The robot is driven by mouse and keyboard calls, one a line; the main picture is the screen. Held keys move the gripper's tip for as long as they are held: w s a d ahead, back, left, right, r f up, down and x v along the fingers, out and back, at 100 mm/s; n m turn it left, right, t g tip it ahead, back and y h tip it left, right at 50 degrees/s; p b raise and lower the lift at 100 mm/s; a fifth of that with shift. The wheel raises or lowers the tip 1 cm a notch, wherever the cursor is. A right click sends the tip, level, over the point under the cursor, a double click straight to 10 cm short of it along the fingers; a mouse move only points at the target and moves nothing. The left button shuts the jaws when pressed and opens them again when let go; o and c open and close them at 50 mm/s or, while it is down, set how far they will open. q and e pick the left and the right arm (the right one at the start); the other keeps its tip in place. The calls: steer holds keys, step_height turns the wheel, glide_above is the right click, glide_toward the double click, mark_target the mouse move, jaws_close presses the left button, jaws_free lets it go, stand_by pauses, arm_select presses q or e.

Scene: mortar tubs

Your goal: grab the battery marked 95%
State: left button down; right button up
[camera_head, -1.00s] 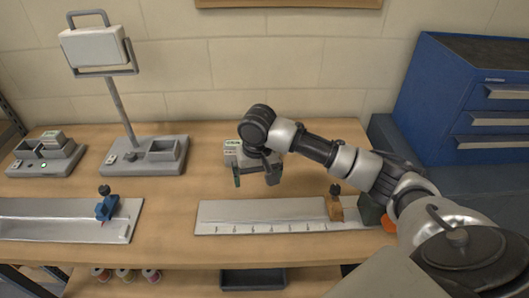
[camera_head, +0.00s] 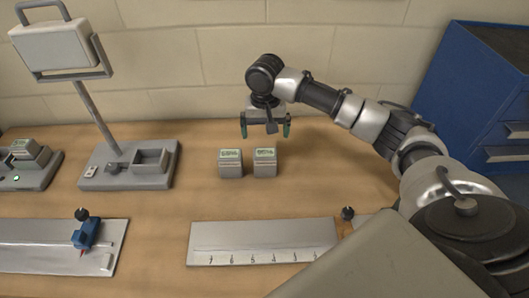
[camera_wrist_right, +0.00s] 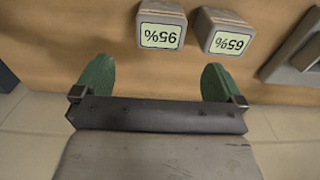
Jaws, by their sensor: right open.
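The battery marked 95% (camera_wrist_right: 162,27) is a small grey block with a pale green label; its label reads upside down in the right wrist view. In the head view it is the right one (camera_head: 265,163) of two blocks standing close together on the bench. The battery marked 65% (camera_wrist_right: 229,34) is the left one (camera_head: 230,164) in the head view. My right gripper (camera_head: 265,127) is open and empty, above and on the wall side of the 95% battery. Its green fingers also show in the right wrist view (camera_wrist_right: 156,80), apart from both batteries. My left gripper is out of view.
A grey stand (camera_head: 128,164) with a tilted panel is left of the batteries, with a charger-like base (camera_head: 30,170) farther left. A ruled metal plate (camera_head: 260,241) lies in front. A blue drawer cabinet (camera_head: 480,95) stands at right. Bench around the batteries is clear.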

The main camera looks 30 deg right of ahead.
mark_target(265, 153)
steer(key=f, duration=0.2)
steer(key=s+f, duration=0.1)
steer(key=shift+a+f, duration=0.25)
steer(key=shift+a, duration=0.05)
steer(key=shift+f, duration=0.25)
steer(key=shift+f+p, duration=0.3)
steer(key=shift+p, duration=0.05)
step_height(265, 153, down, 5)
steer(key=shift+w+p, duration=0.1)
steer(key=shift+p, duration=0.55)
steer(key=c, duration=1.1)
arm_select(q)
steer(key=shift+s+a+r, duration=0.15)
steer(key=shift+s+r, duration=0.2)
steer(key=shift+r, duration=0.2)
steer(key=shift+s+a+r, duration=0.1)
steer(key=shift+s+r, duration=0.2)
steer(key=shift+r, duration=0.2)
arm_select(e)
steer(key=shift+r, duration=0.1)
steer(key=shift+c, duration=0.7)
steer(key=shift+w+d, duration=0.1)
